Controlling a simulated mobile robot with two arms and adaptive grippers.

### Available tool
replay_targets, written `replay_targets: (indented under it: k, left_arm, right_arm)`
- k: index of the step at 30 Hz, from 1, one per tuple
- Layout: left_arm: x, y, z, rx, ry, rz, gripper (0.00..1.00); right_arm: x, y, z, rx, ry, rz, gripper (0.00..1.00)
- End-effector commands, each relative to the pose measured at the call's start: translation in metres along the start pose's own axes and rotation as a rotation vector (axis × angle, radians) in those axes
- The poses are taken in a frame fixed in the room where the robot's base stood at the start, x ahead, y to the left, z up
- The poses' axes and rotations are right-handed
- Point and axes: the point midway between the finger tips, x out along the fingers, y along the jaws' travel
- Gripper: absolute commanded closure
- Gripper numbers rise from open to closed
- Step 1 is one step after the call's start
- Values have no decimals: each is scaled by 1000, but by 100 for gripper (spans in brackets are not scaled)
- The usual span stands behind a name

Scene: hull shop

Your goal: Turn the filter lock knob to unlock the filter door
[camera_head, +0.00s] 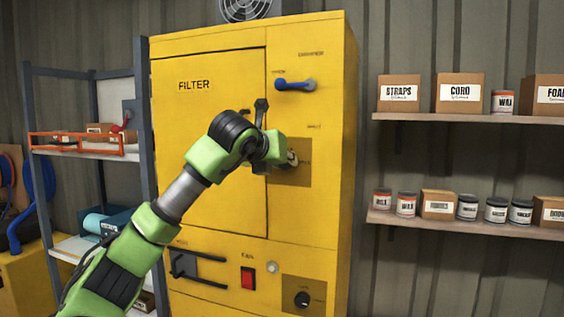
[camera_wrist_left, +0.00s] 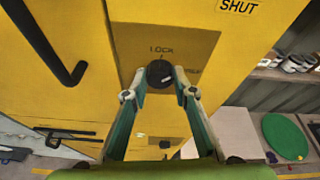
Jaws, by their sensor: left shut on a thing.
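The filter lock knob (camera_wrist_left: 159,72) is a dark round knob on a brown plate (camera_wrist_left: 205,42) in the left wrist view, under the word LOCK. A small pale mark shows on its lower right. My left gripper (camera_wrist_left: 161,79) is shut on the knob, one finger on each side. In the head view my left gripper (camera_head: 288,158) is at the plate and mostly hides the knob. The yellow filter door (camera_head: 210,150), marked FILTER, looks closed, left of the knob. Its black handle (camera_head: 260,110) also shows in the left wrist view. My right gripper is not in view.
A blue lever (camera_head: 295,84) sits above the plate. A red switch (camera_head: 247,278), a lower black knob (camera_head: 302,299) and black bar handles (camera_head: 190,265) are below. Shelves with boxes (camera_head: 460,92) and cans stand at right; a blue-grey rack (camera_head: 145,130) stands at left.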

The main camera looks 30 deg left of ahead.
Motion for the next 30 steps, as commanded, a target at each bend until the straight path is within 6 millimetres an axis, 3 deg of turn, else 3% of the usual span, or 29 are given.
replay_targets:
  k: [18,30]
  left_arm:
    - [1,-4,-3,519,-26,175,96]
    - [1,-6,-3,688,-35,230,96]
  right_arm:
    - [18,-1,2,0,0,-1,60]
    - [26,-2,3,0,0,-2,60]
